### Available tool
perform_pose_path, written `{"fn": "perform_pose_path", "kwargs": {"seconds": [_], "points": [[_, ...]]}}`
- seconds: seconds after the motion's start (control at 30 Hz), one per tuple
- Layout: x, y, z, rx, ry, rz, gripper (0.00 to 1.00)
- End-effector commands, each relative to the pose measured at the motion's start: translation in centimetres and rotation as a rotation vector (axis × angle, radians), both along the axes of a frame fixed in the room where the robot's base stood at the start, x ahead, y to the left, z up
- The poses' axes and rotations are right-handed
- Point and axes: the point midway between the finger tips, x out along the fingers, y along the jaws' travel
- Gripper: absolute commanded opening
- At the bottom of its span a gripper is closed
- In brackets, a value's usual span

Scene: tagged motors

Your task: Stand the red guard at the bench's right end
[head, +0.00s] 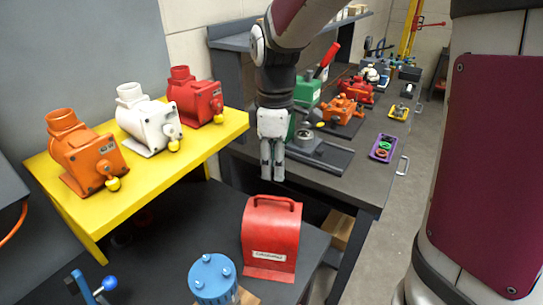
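The red guard (271,235) is a red, round-topped housing with a carrying handle and a white label low on its front. It stands upright on the dark bench (175,245), near that bench's right end, beside the blue motor. My gripper (272,180) points down above and behind the guard in the picture, apart from it. Nothing shows between its two light fingers. The fingers hang side by side with a narrow gap, and from this angle their opening is unclear. The guard's rear and far side are hidden.
A yellow raised shelf (215,145) holds an orange motor (85,152), a white motor (148,118) and a red motor (196,95). A blue cylinder (212,278) stands left of the guard. Another dark bench (355,165) with several parts lies behind. Bare bench top lies left of the guard.

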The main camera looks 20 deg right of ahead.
Motion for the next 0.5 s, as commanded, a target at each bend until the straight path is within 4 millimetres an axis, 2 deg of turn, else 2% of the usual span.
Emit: {"fn": "perform_pose_path", "kwargs": {"seconds": [0.17, 0.27, 0.37, 0.5], "points": [[-0.1, 0.0, 1.4, 0.002, -0.006, -0.01, 0.28], [-1.0, 0.0, 2.5, 0.011, -0.032, -0.06, 0.28], [-2.8, -0.1, 4.3, 0.032, -0.083, -0.166, 0.28], [-6.2, -0.1, 7.0, 0.075, -0.177, -0.371, 0.28]]}}
